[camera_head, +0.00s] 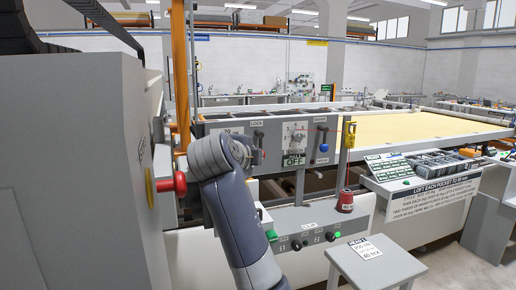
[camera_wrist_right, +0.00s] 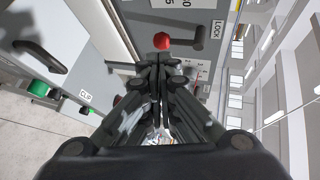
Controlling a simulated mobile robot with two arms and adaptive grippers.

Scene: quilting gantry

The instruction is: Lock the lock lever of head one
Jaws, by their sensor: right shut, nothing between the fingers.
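The lock lever (camera_head: 258,136) is a dark lever below a LOCK label on the grey panel in the head view; my arm hides its lower part. In the right wrist view the dark lever (camera_wrist_right: 198,38) sits beside the LOCK label, and a red knob (camera_wrist_right: 162,41) lies to its left, just beyond my fingertips. It appears to be this lever's knob. My right gripper (camera_wrist_right: 160,66) is shut and empty, its tips close to the red knob; I cannot tell whether they touch. In the head view my right wrist covers the gripper. My left gripper is out of view.
A dial (camera_head: 294,134) above an OFF display and a blue-knobbed lever (camera_head: 323,146) share the panel. A red button (camera_head: 172,185) juts from the grey housing at left. A red spool (camera_head: 345,201) and a small stool (camera_head: 377,263) stand to the right.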

